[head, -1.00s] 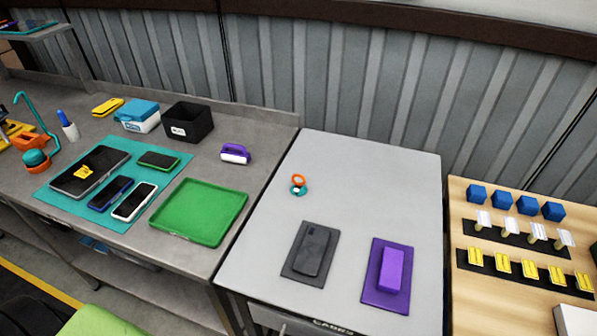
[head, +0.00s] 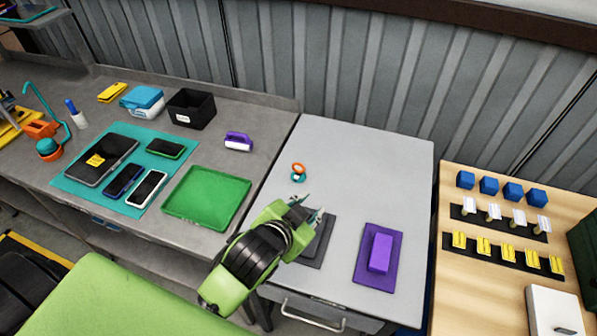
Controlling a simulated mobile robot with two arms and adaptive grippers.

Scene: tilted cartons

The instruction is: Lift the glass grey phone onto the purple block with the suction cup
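The suction cup (head: 298,172), orange and teal, stands on the light grey table top behind the phone. The grey phone (head: 314,243) lies on a dark mat (head: 326,240); my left gripper hides much of it. The purple block (head: 380,252) sits on a darker purple mat (head: 362,272) to the right. My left gripper (head: 309,207) is over the far part of the dark mat, in front of the suction cup. Its fingers are apart, and nothing shows between them. I cannot tell its height. My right gripper is out of view.
A grey bench on the left holds a green tray (head: 165,206), a teal mat (head: 75,183) with several devices, a black bin (head: 191,110) and a purple-and-white item (head: 239,141). A wooden table (head: 450,215) with blue cubes stands right. The grey table's far right is clear.

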